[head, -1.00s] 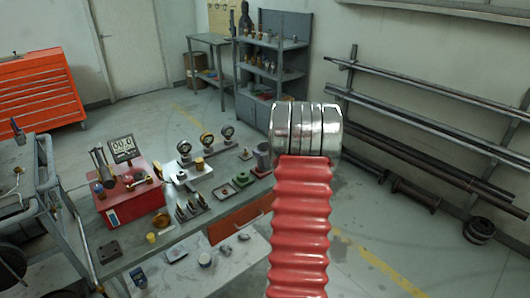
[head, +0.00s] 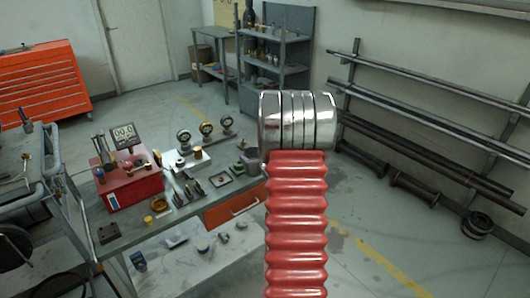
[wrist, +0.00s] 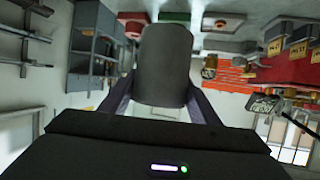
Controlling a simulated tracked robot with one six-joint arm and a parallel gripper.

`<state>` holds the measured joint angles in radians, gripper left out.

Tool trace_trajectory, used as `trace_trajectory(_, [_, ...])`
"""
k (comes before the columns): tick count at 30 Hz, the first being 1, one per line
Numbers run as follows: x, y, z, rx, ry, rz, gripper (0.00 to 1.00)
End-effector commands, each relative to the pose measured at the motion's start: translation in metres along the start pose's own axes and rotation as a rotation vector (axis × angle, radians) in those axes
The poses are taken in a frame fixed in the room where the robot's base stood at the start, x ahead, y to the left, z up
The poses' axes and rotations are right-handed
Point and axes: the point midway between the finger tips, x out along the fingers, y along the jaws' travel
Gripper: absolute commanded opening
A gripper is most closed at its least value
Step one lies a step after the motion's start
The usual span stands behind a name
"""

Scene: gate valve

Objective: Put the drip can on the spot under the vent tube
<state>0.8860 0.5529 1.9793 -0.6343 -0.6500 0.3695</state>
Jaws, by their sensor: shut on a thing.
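The drip can is a dark grey cylinder (wrist: 165,65) in the middle of the wrist view. My gripper (wrist: 162,100) is shut on it, with one dark finger on each side. In the head view the can (head: 251,161) shows just left of my red arm sleeve, over the right end of the workbench. My gripper is hidden behind the arm there. A red box (head: 130,186) with a display stands on the bench's left part. I cannot make out the vent tube or the spot under it for certain.
The grey workbench (head: 150,238) holds several gauges (head: 205,129), a small tray (head: 220,178), dark upright pieces (head: 188,192) and a yellow piece (head: 158,204). A pipe rack (head: 430,125) lines the right wall. A shelf unit (head: 275,55) stands behind. Floor at right is mostly clear.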

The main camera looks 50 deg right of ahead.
Motion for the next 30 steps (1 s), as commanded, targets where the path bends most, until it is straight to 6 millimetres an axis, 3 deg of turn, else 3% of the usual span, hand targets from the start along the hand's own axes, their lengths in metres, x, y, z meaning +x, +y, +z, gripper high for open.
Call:
trace_trajectory(8, [-0.011,-0.074,0.013,-0.01,0.004,-0.043,0.32])
trace_trajectory(14, [-0.032,-0.153,0.03,-0.028,0.001,-0.092,0.32])
trace_trajectory(21, [-0.064,-0.239,0.049,-0.061,-0.002,-0.16,0.32])
trace_trajectory(30, [-0.113,-0.334,0.071,-0.114,-0.003,-0.26,0.32])
